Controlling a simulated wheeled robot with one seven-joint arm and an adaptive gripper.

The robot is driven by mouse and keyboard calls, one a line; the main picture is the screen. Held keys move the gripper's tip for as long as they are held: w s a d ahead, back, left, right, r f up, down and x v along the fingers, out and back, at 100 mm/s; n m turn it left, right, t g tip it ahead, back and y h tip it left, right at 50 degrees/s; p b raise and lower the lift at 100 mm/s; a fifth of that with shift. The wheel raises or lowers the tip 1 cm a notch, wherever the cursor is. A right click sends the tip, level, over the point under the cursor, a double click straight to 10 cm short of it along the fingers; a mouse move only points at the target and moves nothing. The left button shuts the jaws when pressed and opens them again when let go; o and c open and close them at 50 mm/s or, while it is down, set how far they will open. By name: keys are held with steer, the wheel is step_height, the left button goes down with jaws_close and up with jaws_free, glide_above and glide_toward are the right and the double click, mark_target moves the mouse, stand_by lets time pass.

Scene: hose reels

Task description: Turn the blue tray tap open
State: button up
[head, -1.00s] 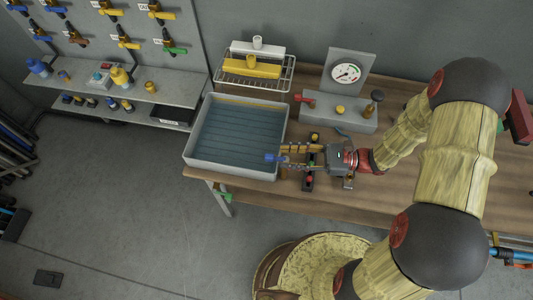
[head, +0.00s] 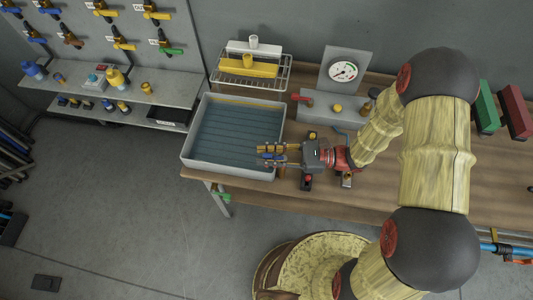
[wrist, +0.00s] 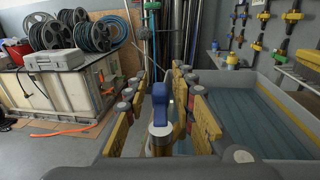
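The blue tray tap (wrist: 160,104) has a blue handle on a metal-coloured body and stands upright in the middle of the wrist view. In the head view its blue handle (head: 271,156) is at the right wall of the grey tray (head: 186,140), partly hidden by my fingers. My gripper (head: 262,154) reaches in from the right with its yellow fingers on either side of the handle. In the wrist view my gripper (wrist: 160,118) is open around the tap, with a visible gap on each side of the handle.
The tray holds water (head: 235,132) and also shows in the wrist view (wrist: 265,112). A gauge panel (head: 342,72) and a grey block with a red lever (head: 301,98) stand behind my gripper. A wire rack (head: 251,70) is behind the tray. Open floor lies in front.

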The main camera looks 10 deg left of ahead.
jaws_close()
steer(key=shift+s+n+g, duration=0.15)
steer(key=shift+n+g, duration=0.15)
steer(key=shift+g, duration=0.1)
steer(key=n+g, duration=0.1)
steer(key=g, duration=0.1)
steer(key=s+n+g+h+p, duration=0.1)
steer(key=g, duration=0.1)
steer(key=shift+d+n, duration=0.1)
steer(key=shift+n, duration=0.2)
steer(key=shift+s+d+n+g+h+p, duration=0.4)
steer(key=shift+s+d+n+g+h, duration=0.25)
steer(key=shift+n+g+h, duration=1.5)
steer(key=shift+s+d+n+g+h+p, duration=0.4)
steer(key=shift+s+d+n+g+h, duration=0.25)
steer(key=shift+n+g+h, duration=1.5)
steer(key=shift+s+d+n+g+h+p, duration=0.45)
steer(key=shift+d+n+g+h, duration=0.25)
steer(key=shift+n+g+h, duration=1.4)
steer(key=shift+m+t+h, duration=0.4)
steer(key=shift+t, duration=0.1)
steer(key=shift+o, duration=0.8)
jaws_free()
